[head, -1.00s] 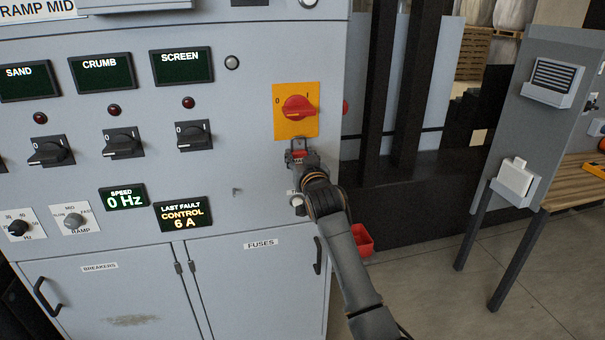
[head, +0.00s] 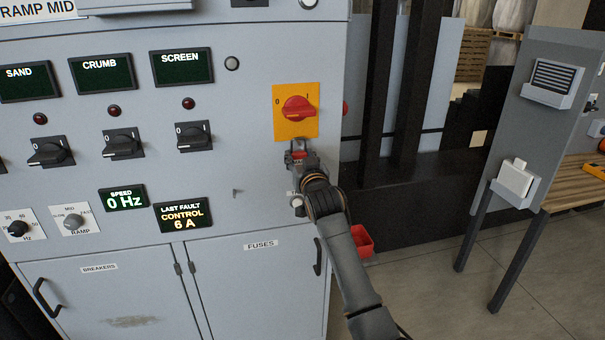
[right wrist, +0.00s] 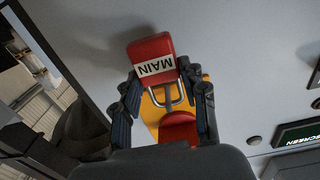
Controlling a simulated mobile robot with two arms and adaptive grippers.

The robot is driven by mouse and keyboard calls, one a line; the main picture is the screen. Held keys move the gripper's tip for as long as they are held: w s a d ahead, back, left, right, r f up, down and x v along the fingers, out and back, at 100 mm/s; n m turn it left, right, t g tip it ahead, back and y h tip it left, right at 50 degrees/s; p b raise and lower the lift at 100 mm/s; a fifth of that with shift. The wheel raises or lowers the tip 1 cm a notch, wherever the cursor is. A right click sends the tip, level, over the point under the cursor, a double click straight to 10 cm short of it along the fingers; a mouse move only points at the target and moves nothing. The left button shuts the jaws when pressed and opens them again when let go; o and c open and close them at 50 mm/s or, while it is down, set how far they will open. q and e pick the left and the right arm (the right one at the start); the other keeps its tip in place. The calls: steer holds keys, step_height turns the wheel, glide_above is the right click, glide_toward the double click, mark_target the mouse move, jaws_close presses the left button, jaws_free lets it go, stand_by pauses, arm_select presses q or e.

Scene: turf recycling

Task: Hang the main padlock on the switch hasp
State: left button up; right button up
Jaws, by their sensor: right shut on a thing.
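The red main padlock (right wrist: 152,48), with a white MAIN label, is held between the fingertips of my right gripper (right wrist: 163,82), which is shut on it. Its metal shackle (right wrist: 180,96) points toward the yellow plate of the switch (head: 281,120). In the head view the padlock (head: 300,155) and my right gripper (head: 300,160) are just below that plate. The red rotary switch handle (head: 299,107) sits on the plate; it also shows in the wrist view (right wrist: 178,127). The hasp is small and partly hidden; I cannot tell whether the shackle passes through it. My left gripper is out of view.
The grey cabinet front has black selector switches (head: 123,143) and displays (head: 182,67) left of the arm. A red bin (head: 362,240) is behind the arm at the right. A grey stand (head: 545,110) is at far right, with open floor between.

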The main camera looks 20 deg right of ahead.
steer(key=shift+f, duration=0.2)
steer(key=o, duration=1.3)
steer(key=shift+s, duration=0.1)
